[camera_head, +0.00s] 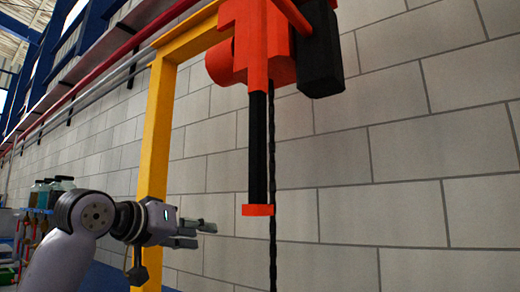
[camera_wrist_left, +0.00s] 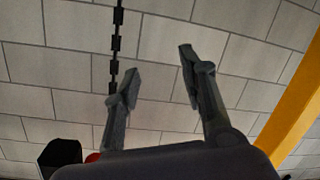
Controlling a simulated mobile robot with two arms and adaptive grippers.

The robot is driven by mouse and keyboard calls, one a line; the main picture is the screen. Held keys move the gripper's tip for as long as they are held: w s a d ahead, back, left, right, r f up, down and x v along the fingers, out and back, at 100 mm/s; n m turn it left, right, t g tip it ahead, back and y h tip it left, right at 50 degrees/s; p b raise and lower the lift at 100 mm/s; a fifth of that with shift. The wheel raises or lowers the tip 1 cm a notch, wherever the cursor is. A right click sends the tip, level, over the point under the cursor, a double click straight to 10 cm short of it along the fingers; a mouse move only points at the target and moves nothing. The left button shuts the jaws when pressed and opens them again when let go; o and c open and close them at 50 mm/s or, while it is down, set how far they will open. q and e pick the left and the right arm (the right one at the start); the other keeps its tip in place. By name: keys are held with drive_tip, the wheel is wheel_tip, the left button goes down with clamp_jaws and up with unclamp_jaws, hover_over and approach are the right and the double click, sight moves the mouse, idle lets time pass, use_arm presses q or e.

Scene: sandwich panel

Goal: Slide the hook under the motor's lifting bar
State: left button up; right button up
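The orange-red hoist (camera_head: 265,45) hangs at the top of the head view. A black column (camera_head: 258,145) goes down from it and ends in an orange-red block (camera_head: 257,210). A dark chain (camera_head: 272,170) hangs just right of the column; a chain also shows in the left wrist view (camera_wrist_left: 116,45). I cannot make out a hook, and the motor and its lifting bar are not in view. My left gripper (camera_head: 204,235) is open and empty, left of and a little below the block, apart from it. In the wrist view its fingers (camera_wrist_left: 159,62) are spread with nothing between them. My right gripper is not in view.
A yellow post (camera_head: 156,130) stands behind my left arm and shows at the right of the wrist view (camera_wrist_left: 295,100). A grey block wall (camera_head: 400,180) fills the background. Several bottles (camera_head: 50,190) stand on a shelf at the far left. The space right of the chain looks clear.

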use_arm(q)
drive_tip(key=s+d+r+m+h+b, duration=0.1)
drive_tip(key=s+d+r+m+h, duration=0.15)
drive_tip(key=s+r, duration=1.05)
drive_tip(key=m+t+b, duration=0.1)
drive_tip(key=m, duration=0.2)
approach(253, 133)
drive_tip(key=p+x, duration=0.4)
drive_tip(key=x, duration=0.6)
drive_tip(key=shift+w+p, duration=0.1)
drive_tip(key=shift+p, duration=0.2)
drive_tip(key=shift+w+d, duration=0.35)
drive_tip(key=shift+f, duration=0.1)
drive_tip(key=shift+c, duration=0.5)
clamp_jaws()
drive_tip(key=shift+a, duration=0.1)
